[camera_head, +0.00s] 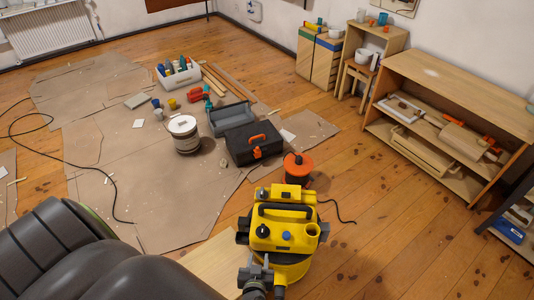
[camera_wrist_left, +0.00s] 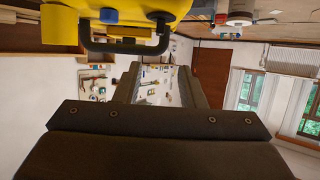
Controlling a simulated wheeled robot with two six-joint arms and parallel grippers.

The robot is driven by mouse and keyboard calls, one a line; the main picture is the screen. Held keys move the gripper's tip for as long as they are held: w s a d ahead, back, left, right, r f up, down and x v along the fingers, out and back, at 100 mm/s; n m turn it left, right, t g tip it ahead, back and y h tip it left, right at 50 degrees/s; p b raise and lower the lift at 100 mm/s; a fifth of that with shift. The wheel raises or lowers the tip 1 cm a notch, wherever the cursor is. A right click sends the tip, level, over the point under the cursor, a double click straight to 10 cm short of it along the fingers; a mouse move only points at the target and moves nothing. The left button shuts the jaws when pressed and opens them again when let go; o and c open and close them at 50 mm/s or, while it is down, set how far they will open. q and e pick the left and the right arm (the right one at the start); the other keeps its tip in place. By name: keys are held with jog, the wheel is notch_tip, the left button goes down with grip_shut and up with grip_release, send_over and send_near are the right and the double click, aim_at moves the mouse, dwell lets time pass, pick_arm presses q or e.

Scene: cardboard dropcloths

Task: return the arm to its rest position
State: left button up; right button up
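My left arm (camera_head: 90,260) comes in as large dark grey links at the lower left of the head view. My left gripper (camera_head: 256,272) shows small and grey at the bottom, in front of the yellow shop vacuum's left side. In the left wrist view its two dark fingers (camera_wrist_left: 160,85) stand apart with nothing between them. A far wall with a shelf shows through the gap. My right arm and gripper are not in view.
A yellow shop vacuum (camera_head: 285,235) with a black handle stands close to my left gripper; it also shows at the wrist view's top (camera_wrist_left: 120,12). Wooden floor (camera_head: 400,240) is clear at right.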

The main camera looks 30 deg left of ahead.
pick_arm(q)
jog(key=s+f+m+g+h, duration=0.4)
jog(key=s+f+h, duration=0.1)
jog(key=s+f, duration=0.6)
jog(key=s+a+f+g, duration=0.1)
jog(key=s+g, duration=0.1)
jog(key=s, duration=0.4)
jog(key=s+a+f+g, duration=0.1)
jog(key=s+a+g, duration=0.1)
jog(key=s, duration=0.5)
jog(key=s+a+f+m+g, duration=0.1)
jog(key=s+a+g, duration=0.1)
jog(key=s, duration=0.5)
jog(key=shift+f+g, duration=0.4)
jog(key=shift+a, duration=0.1)
